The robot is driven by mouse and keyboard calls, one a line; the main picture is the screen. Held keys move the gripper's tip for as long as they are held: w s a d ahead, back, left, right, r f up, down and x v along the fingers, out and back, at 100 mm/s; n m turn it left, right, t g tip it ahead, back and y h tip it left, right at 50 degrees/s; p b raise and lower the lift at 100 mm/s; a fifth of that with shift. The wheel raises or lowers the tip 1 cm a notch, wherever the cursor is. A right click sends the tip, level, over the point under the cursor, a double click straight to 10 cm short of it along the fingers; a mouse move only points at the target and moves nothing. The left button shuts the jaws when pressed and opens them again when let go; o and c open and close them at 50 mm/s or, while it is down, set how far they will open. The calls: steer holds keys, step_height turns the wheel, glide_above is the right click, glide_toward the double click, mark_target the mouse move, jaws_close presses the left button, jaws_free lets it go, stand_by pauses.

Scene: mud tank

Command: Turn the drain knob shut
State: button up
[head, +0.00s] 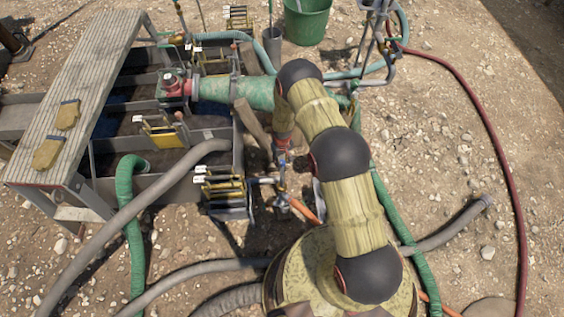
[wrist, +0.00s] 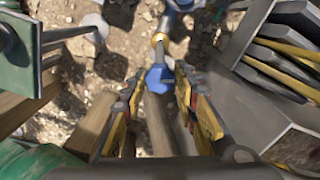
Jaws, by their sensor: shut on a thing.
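The drain knob is a small blue handle (wrist: 160,78) on a pipe with a brass collar, in the upper middle of the wrist view. In the head view it is small and partly hidden under my wrist. My gripper (wrist: 157,84) has its two yellow-and-dark fingers on either side of the blue knob and is shut on it. In the head view my gripper (head: 282,150) points down at the pipework beside the tank. The exact contact at the fingertips is too small to make out.
Yellow-edged plates in a grey metal holder (wrist: 280,65) stand close to the right of my gripper. A wooden post (wrist: 95,125) is close on the left. The plank bench (head: 90,85), grey hose (head: 130,215) and green bucket (head: 306,20) lie farther off.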

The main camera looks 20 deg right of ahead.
mark_target(282, 163)
steer(key=m, duration=0.4)
steer(key=shift+m+b, duration=0.4)
stand_by(0.4)
steer(key=o, duration=1.2)
steer(key=shift+c, duration=0.2)
steer(key=shift+r, duration=0.1)
step_height(282, 163, up, 12)
